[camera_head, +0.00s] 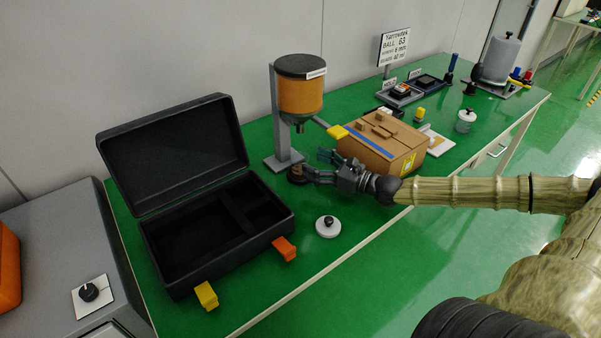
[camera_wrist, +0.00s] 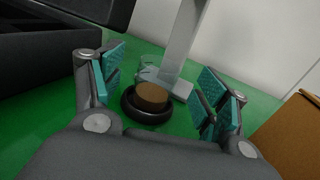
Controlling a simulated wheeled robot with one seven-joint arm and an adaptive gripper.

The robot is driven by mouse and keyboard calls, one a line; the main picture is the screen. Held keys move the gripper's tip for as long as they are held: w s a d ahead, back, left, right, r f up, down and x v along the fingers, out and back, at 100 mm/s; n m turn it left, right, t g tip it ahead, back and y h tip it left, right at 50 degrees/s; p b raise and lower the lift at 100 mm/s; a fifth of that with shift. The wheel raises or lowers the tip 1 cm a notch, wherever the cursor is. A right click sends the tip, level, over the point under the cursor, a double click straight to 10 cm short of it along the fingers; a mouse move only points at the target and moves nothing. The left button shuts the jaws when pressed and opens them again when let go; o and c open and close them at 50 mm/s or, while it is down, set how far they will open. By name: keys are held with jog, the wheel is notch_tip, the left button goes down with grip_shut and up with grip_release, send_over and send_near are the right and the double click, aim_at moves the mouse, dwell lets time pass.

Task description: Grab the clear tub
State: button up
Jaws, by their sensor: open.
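My gripper (camera_head: 314,168) is open and reaches toward the foot of the dispenser stand. In the wrist view its teal-padded fingers (camera_wrist: 160,80) are spread with nothing held. Between and beyond them stands a low black ring-shaped piece with a brown top (camera_wrist: 151,97); it also shows in the head view (camera_head: 298,174). Just behind it is a small see-through shape (camera_wrist: 148,71) by the stand's base, perhaps the clear tub; its outline is faint and partly hidden. A small pale jar with a dark top (camera_head: 466,121) stands far right on the table.
An open black case (camera_head: 215,228) lies left of my gripper. The orange dispenser (camera_head: 300,96) rises on its grey stand (camera_head: 282,115) behind. A cardboard box (camera_head: 383,150) stands close on the right. A white knobbed disc (camera_head: 328,226) lies in front on the green table (camera_head: 300,262).

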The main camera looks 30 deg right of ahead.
aim_at(308, 161)
jog(key=shift+w+a, duration=0.15)
jog(key=shift+w, duration=0.15)
jog(key=shift+b, duration=0.3)
jog(key=shift+f+b+x, duration=0.15)
jog(key=shift+b+x, duration=0.6)
jog(key=shift+b, duration=0.05)
jog(key=shift+f+b+x, duration=0.15)
jog(key=shift+b+x, duration=0.55)
jog(key=shift+b, duration=0.05)
jog(key=shift+b+x, duration=0.4)
jog(key=shift+x, duration=0.7)
jog(key=shift+w+r, duration=0.1)
jog(key=shift+r, duration=0.05)
jog(key=c, duration=1.4)
jog(key=shift+r, duration=0.1)
